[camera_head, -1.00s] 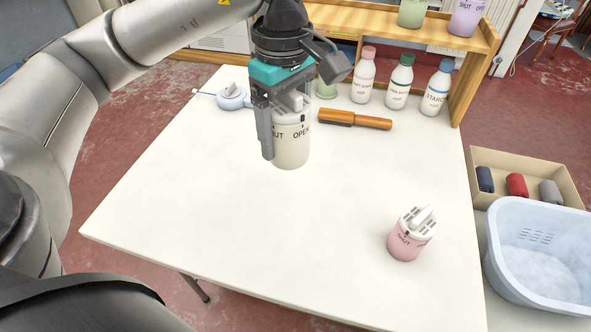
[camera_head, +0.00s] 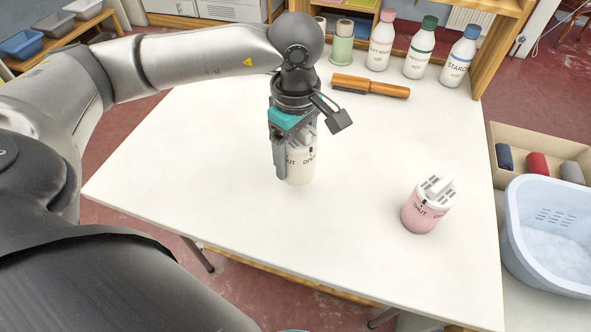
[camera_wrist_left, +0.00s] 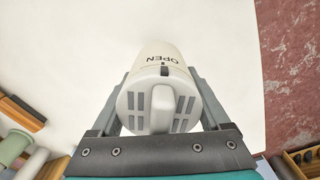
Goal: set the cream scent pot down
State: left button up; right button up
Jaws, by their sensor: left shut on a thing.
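The cream scent pot (camera_head: 301,166) is upright over the middle of the white table (camera_head: 240,210), with SHUT and OPEN lettering on its side. My left gripper (camera_head: 292,150) is shut on it from above. In the left wrist view the cream scent pot (camera_wrist_left: 158,75) sits between the two fingers of the left gripper (camera_wrist_left: 160,100), its vented lid and knob facing the camera. I cannot tell whether its base touches the table. My right gripper is not in view.
A pink scent pot (camera_head: 428,204) stands on the table to the right. A wooden-handled brush (camera_head: 371,86) and several bottles, one of them blue-capped (camera_head: 460,58), are at the back. A blue basket (camera_head: 550,235) is beyond the right edge. The table's front and left are clear.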

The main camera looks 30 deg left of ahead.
aim_at(295, 169)
pick_arm(q)
jog(key=shift+f+b, duration=0.5)
jog(key=shift+f, duration=1.55)
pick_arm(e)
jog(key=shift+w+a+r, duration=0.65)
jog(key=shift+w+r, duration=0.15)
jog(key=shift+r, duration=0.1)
pick_arm(q)
jog(key=shift+f, duration=0.2)
jog(key=o, duration=1.2)
jog(key=shift+o, duration=0.2)
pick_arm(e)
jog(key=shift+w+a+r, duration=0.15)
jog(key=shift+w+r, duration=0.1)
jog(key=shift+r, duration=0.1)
pick_arm(q)
jog(key=shift+r, duration=0.2)
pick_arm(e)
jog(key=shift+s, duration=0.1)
